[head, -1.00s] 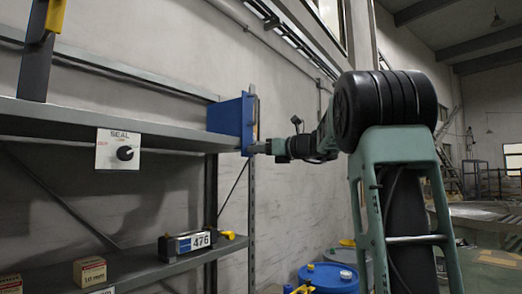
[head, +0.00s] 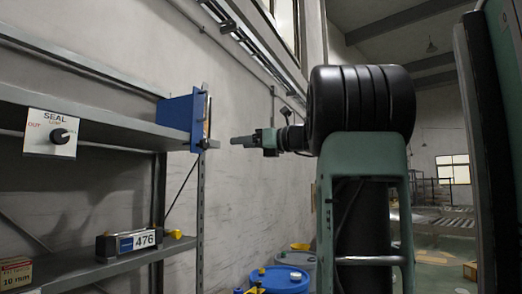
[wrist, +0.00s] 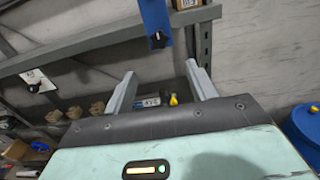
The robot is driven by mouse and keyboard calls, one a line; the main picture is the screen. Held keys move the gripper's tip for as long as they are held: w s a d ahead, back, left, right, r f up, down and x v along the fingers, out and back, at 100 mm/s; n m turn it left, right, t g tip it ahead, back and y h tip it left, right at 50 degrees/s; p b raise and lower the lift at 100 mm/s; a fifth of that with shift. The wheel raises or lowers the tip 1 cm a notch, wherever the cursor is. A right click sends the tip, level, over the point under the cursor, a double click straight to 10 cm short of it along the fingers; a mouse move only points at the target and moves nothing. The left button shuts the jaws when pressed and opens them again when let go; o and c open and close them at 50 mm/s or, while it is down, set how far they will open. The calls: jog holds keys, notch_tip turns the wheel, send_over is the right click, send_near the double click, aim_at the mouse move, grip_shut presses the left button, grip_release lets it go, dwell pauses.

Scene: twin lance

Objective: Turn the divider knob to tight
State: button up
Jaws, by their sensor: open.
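The blue divider (head: 180,122) stands at the right end of the upper shelf. In the wrist view the blue divider (wrist: 155,14) hangs at the top middle, with a black knob (wrist: 158,40) that has a pale mark on its lower end. The knob's setting is too small to read, and I cannot make out the knob in the head view. My gripper (head: 238,141) is to the right of the divider in the picture, apart from it. In the wrist view my gripper (wrist: 163,84) has its two fingers spread wide, with nothing between them and the knob above them in the picture.
A white SEAL plate (head: 50,133) with its own black knob hangs on the shelf edge at left. A device marked 476 (head: 128,243) and a 10 mm box (head: 15,272) are on the lower shelf. A shelf post (head: 201,185) stands beside the divider. Blue drums (head: 279,279) stand below.

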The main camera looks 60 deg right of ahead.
jog(key=s, duration=0.2)
jog(key=s+b, duration=0.1)
jog(key=s, duration=0.2)
jog(key=shift+d, duration=0.2)
jog(key=shift+w, duration=0.1)
